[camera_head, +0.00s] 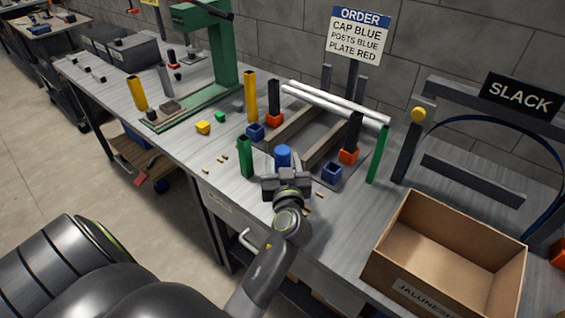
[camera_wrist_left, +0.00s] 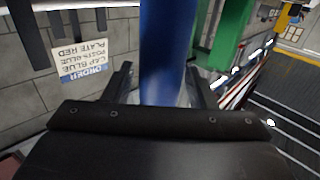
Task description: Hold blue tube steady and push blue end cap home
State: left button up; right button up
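A short upright blue tube (camera_head: 283,154) shows just beyond my left gripper (camera_head: 287,182) at the bench's front edge. In the left wrist view a tall blue cylinder (camera_wrist_left: 165,45) stands between the two fingers (camera_wrist_left: 160,82). The fingers are spread, with a gap visible at the left finger; contact on the right is unclear. Two small blue square pieces sit on the bench, one left of the tube (camera_head: 255,131) and one right of it (camera_head: 332,173). I cannot tell which is the end cap. My right gripper is not in view.
A green post (camera_head: 245,157) stands close left of the gripper, another green post (camera_head: 377,154) to the right. Black posts stand in orange bases (camera_head: 348,157). White rails (camera_head: 335,103) lie behind. A cardboard box (camera_head: 445,252) is at right, a green press (camera_head: 222,55) at back left.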

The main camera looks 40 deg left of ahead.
pick_arm(q)
jog(key=shift+o, duration=0.7)
notch_tip(320, 180, up, 10)
